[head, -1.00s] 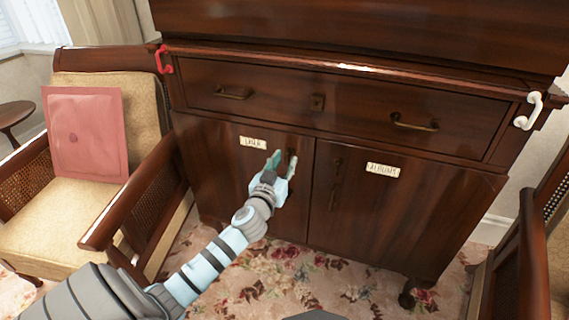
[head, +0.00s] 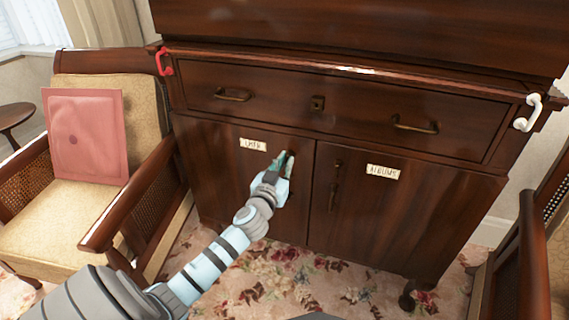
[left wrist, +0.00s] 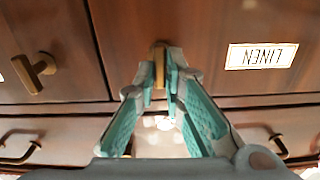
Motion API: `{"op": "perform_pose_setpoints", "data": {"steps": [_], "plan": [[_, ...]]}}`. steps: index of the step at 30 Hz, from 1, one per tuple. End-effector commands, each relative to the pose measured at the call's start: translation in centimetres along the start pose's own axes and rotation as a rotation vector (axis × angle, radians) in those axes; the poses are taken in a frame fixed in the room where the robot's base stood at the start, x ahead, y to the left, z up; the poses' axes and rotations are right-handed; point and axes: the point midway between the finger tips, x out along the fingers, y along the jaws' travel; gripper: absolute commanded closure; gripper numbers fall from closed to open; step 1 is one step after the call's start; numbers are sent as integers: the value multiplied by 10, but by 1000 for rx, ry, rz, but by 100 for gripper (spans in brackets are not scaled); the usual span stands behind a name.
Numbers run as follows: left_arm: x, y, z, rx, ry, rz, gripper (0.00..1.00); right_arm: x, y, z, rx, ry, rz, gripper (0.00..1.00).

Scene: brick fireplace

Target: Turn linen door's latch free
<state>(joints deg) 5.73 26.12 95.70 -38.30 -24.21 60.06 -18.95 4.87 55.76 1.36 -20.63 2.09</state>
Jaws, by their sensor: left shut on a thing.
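The linen door (head: 215,165) is the left lower door of a dark wood cabinet and looks closed. Its cream label (head: 253,145) reads LINEN in the left wrist view (left wrist: 262,56), upside down. My left gripper (head: 287,160) is at the upper right of this door. In the left wrist view its teal fingers (left wrist: 167,85) are shut on the small brass latch (left wrist: 159,56), which stands as a narrow upright bar between the tips. The fingers hide most of the latch in the head view. My right gripper is not in view.
The albums door (head: 400,215) to the right has its own brass latch (left wrist: 36,72). A drawer (head: 300,95) with brass handles lies above. A red hook (head: 163,60) and a white hook (head: 528,111) hang at the corners. A cushioned armchair (head: 60,215) stands left.

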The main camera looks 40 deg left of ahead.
Motion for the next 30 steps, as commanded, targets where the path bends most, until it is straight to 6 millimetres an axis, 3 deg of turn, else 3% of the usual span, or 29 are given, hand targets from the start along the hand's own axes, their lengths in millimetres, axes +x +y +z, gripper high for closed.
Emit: {"op": "perform_pose_setpoints", "data": {"steps": [11, 30], "plan": [[0, 1, -1, 246, -1, 0, 100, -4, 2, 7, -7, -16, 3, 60], [0, 4, 1, 854, -1, 0, 100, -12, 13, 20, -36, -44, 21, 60]]}}
